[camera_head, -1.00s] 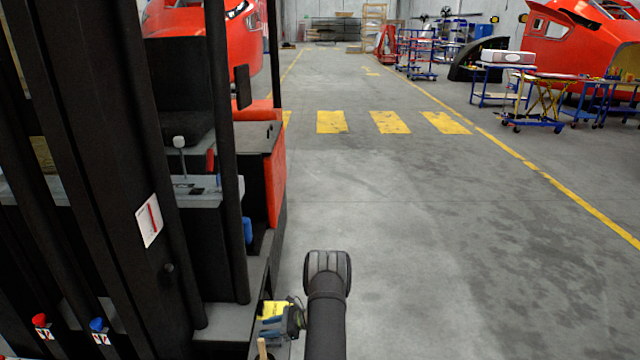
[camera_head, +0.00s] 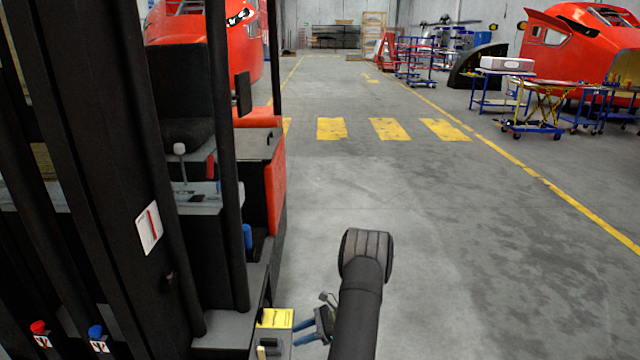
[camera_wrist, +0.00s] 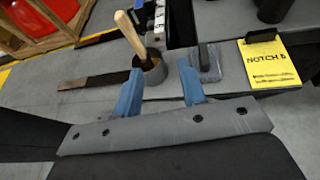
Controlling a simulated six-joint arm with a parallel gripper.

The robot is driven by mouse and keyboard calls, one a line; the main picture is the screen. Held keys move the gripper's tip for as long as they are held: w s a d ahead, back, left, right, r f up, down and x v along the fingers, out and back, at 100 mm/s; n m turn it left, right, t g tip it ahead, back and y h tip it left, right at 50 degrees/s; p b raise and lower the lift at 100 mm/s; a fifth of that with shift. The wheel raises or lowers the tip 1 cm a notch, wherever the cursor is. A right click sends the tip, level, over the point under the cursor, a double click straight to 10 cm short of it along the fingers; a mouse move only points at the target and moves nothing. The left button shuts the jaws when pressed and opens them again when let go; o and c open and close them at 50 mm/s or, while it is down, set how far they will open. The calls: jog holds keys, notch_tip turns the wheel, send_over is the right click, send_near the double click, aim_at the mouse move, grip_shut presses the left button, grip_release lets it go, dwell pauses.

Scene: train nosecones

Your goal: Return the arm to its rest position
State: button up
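My arm reaches up from the bottom of the head view, its dark elbow over the grey floor. My gripper (camera_head: 312,332) shows low in the head view, right of the forklift's lower ledge, partly hidden by my own arm. In the wrist view its two blue fingers (camera_wrist: 160,92) stand apart with a gap between them. Nothing is held between them. Beyond the fingers a wooden-handled tool (camera_wrist: 132,38) stands in a dark cup (camera_wrist: 150,74).
The black and red forklift (camera_head: 262,190) stands close on the left. Its ledge bears a yellow "NOTCH 6" note (camera_wrist: 270,65) and a grey block (camera_wrist: 205,62). The floor (camera_head: 450,250) to the right is clear. Blue trolleys (camera_head: 535,108) and red nosecones (camera_head: 575,45) stand farther back.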

jog(key=s+d+r+n+g+h, duration=0.2)
jog(key=d+n+g+h, duration=0.1)
jog(key=d+n+h, duration=0.2)
jog(key=s+d+r+n+g+h, duration=0.2)
jog(key=s+d+n+g+h, duration=0.1)
jog(key=h, duration=0.6)
jog(key=shift+s+d+r+n+g, duration=0.2)
jog(key=shift+d+r+n+g, duration=0.3)
jog(key=shift+d+n, duration=0.85)
jog(key=shift+d+f+m, duration=0.1)
jog(key=shift+d+m, duration=0.1)
jog(key=shift+m, duration=0.05)
jog(key=o, duration=0.9)
